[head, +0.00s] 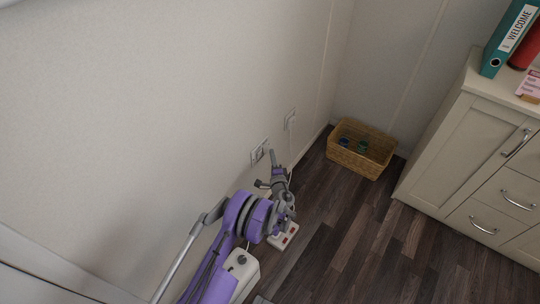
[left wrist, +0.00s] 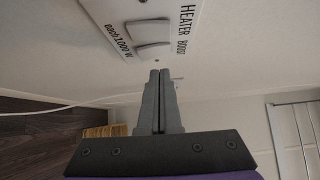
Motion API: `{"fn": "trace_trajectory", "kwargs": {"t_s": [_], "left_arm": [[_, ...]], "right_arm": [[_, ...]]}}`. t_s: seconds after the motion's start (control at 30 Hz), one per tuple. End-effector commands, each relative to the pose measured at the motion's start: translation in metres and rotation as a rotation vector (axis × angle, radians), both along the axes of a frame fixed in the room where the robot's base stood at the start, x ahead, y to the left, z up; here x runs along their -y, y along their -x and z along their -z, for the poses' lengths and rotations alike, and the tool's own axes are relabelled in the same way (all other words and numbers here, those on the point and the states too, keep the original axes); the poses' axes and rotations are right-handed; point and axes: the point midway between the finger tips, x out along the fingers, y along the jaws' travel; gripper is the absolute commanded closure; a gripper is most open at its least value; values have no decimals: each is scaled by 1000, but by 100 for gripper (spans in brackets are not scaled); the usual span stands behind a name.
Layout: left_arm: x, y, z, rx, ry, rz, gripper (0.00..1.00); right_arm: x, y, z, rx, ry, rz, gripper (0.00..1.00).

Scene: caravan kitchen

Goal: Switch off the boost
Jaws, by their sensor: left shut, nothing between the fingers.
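A white wall panel (left wrist: 107,10) in the left wrist view carries the words HEATER, BOOST and "each 1000 W". It has two rocker switches: the heater rocker (left wrist: 148,28) beside HEATER, and the boost rocker (left wrist: 152,52) beside BOOST, nearer my fingers. I cannot tell which way either is tipped. My left gripper (left wrist: 160,73) is shut and empty, its fingertips just below the boost rocker in the picture; contact cannot be told. In the head view my left gripper (head: 272,153) is beside the panel (head: 257,153) on the wall. My right gripper is not in view.
A second wall plate (head: 290,118) is farther along the wall. A white power strip with red switches (head: 284,237) lies on the floor below my arm. A wicker basket (head: 354,161) stands in the corner. A cream cabinet (head: 462,148) is at the right; floor between is clear.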

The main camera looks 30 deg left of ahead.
Motion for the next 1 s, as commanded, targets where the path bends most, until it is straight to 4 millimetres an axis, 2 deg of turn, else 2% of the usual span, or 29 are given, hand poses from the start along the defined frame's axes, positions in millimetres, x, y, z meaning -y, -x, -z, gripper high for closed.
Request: {"fn": "trace_trajectory", "kwargs": {"t_s": [0.07, 0.3, 0.5, 0.7, 1.0], "left_arm": [[14, -3, 2, -2, 0, 3, 100], [48, 41, -2, -4, 0, 3, 100], [67, 67, -2, -3, 1, 2, 100], [74, 77, -2, -3, 1, 1, 100], [75, 77, -1, -4, 0, 1, 100]], "right_arm": [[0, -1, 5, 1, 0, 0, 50], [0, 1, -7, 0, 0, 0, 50], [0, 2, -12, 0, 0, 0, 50], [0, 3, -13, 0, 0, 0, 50], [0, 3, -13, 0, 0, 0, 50]]}}
